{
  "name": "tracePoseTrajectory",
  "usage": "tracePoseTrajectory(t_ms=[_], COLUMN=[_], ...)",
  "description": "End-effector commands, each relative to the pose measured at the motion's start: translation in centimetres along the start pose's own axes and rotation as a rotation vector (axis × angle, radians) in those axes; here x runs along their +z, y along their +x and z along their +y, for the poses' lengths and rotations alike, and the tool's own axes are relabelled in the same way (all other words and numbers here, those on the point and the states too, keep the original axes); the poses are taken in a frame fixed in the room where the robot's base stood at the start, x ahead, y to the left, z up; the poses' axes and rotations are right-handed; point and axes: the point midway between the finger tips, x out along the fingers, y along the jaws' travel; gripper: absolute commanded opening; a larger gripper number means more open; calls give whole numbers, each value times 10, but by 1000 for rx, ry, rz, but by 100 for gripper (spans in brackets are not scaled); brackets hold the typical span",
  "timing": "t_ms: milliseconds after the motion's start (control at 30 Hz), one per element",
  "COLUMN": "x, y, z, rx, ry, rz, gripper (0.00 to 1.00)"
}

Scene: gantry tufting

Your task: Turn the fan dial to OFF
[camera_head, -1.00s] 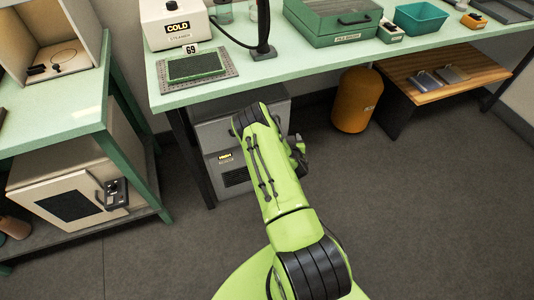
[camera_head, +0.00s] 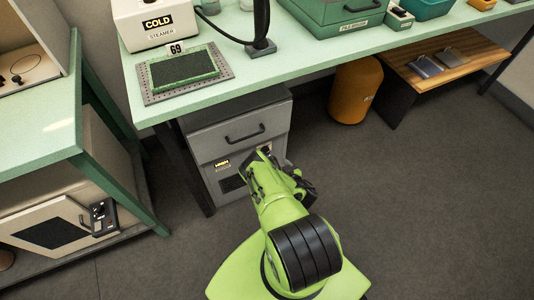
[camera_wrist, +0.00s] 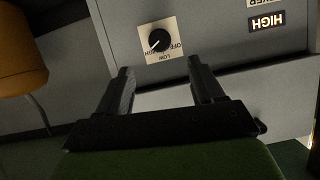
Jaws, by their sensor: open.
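The fan dial (camera_wrist: 160,40) is a round black knob on a pale square plate in the wrist view. The plate's lettering appears upside down, with OFF at right, LOW below and HIGH at lower left. The knob's white mark points lower left, toward HIGH. A lit label (camera_wrist: 266,22) on the same grey panel reads HIGH; it also shows in the head view (camera_head: 222,163). My gripper (camera_wrist: 163,72) is open and empty, its fingers pointing at the panel, apart from the dial. In the head view my arm largely hides the dial area.
The grey cabinet (camera_head: 240,120) with a drawer handle stands under the green table (camera_head: 300,58). An orange canister (camera_head: 354,92) and a wooden shelf (camera_head: 455,60) are to the right. A cream oven-like box (camera_head: 45,225) sits at left. The floor at right is clear.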

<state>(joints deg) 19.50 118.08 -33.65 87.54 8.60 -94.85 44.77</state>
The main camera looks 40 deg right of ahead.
Motion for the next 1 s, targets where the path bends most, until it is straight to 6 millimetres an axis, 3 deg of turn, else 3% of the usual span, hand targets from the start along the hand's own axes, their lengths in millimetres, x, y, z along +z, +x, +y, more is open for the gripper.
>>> tracePoseTrajectory(t_ms=[200, 400, 767, 1000], x=[4, 4, 0, 0], y=[59, 97, 106, 106], z=[-1, 0, 0, 0], rx=[-4, -2, 1, 1], ry=[-2, -1, 1, 1], rz=[3, 1, -1, -1], gripper=[67, 67, 67, 32])
